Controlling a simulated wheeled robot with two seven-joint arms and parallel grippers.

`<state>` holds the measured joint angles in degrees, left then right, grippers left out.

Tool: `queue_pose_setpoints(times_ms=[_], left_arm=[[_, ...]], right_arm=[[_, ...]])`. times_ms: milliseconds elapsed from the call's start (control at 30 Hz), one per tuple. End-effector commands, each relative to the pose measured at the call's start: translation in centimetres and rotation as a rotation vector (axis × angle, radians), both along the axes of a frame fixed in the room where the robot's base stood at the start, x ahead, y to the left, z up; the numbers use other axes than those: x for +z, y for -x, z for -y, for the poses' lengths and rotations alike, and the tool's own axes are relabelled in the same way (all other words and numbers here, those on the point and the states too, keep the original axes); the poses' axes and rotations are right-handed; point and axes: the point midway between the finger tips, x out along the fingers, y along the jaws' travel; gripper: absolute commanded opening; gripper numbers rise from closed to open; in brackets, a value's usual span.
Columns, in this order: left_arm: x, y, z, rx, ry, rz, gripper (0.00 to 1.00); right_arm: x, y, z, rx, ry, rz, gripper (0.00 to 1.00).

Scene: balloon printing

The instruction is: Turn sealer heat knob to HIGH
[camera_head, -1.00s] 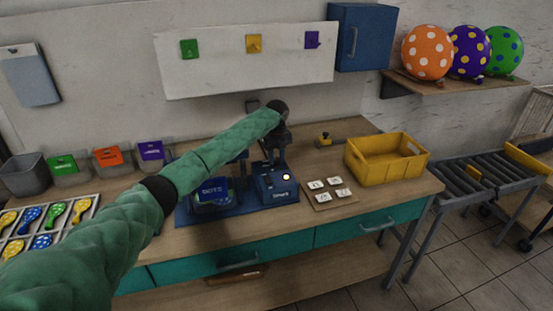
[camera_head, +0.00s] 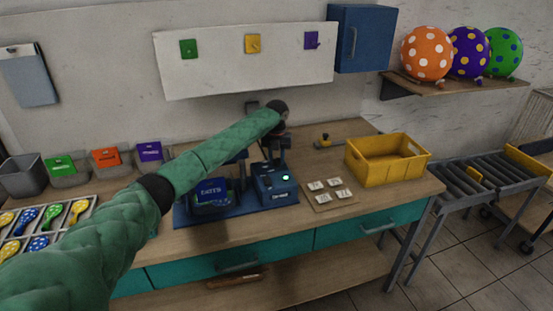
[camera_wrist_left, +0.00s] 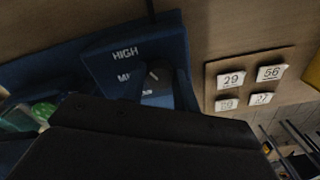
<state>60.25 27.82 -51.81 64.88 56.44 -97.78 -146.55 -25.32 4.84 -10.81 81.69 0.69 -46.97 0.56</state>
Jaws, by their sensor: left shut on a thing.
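The heat knob (camera_wrist_left: 154,88) is a small grey part with a pale pointer mark, directed roughly upward toward the HIGH side. My left gripper is shut on the knob, and its dark body hides the lower panel. My right gripper is out of view.
A board with several number tiles (camera_head: 330,199) lies right of the sealer. A yellow crate (camera_head: 388,170) stands farther right, beside a roller conveyor (camera_head: 470,182). Bins line the back left.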

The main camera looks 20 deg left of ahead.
Motion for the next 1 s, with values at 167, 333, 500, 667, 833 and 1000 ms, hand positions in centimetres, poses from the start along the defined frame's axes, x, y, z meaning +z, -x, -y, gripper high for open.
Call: queue_pose_setpoints(times_ms=[167,333,500,667,833,1000], left_arm=[[0.3,-0.1,0.0,-0.011,0.0,0.004,0.08],[0.3,-0.1,0.0,-0.012,0.0,0.004,0.08],[0.3,-0.1,-0.1,-0.011,0.0,0.005,0.36],[0.2,-0.1,0.0,-0.011,0.001,0.003,0.52],[0.1,0.0,0.0,-0.011,0.0,0.002,0.52],[0.7,-0.1,0.0,-0.011,0.001,0.002,0.52]], right_arm=[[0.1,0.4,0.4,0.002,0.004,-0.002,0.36],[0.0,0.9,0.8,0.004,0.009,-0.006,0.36],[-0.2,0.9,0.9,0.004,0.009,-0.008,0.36],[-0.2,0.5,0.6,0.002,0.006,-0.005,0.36],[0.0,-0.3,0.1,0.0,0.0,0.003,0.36],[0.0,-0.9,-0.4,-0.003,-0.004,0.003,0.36]])
